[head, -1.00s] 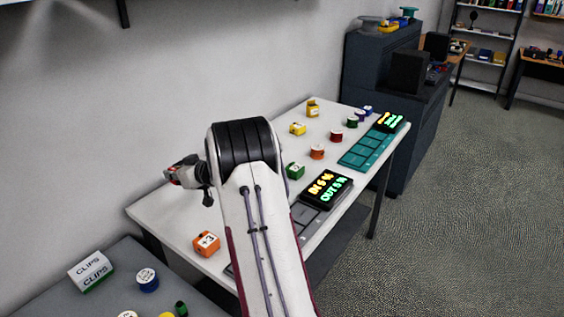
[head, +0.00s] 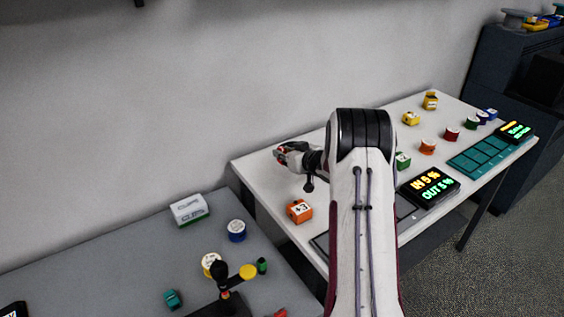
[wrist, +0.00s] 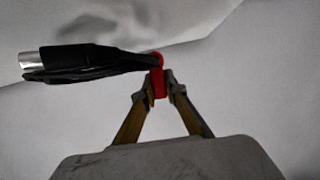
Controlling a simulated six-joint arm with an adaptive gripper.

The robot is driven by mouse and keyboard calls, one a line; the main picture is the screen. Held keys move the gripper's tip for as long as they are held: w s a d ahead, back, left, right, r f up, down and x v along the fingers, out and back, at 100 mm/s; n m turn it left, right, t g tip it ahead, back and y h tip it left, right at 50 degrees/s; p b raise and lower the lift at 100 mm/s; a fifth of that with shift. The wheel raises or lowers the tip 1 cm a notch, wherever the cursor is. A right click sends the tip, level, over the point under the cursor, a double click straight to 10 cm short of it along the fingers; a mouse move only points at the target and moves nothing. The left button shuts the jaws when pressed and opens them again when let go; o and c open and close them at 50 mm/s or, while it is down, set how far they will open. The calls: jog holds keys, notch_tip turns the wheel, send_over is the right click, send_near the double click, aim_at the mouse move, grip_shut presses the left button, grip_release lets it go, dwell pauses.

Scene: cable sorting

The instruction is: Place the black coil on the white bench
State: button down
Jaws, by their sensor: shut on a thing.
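My gripper (wrist: 158,85) is shut on the red band of the black coil (wrist: 85,63), a bundled black cable with a silver metal connector at its left end. The coil sticks out to the left of the fingertips in the wrist view. In the head view my gripper (head: 280,153) shows over the far left part of the white bench (head: 262,172), near its back edge by the wall. The coil is hard to make out there. I cannot tell its height over the bench.
An orange box (head: 299,211) sits on the bench's near left. Several coloured spools and boxes, a teal tray (head: 480,158) and a lit display (head: 430,187) lie further right. A grey bench (head: 130,262) at left holds a CLIPS box (head: 189,209) and a blue-white spool (head: 236,231).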

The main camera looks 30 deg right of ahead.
aim_at(284, 162)
jog(key=shift+f, duration=1.85)
jog(key=shift+f, duration=0.1)
jog(key=c, duration=2.1)
grip_release()
jog(key=shift+s+r, duration=0.25)
jog(key=shift+s, duration=0.1)
jog(key=shift+v, duration=5.65)
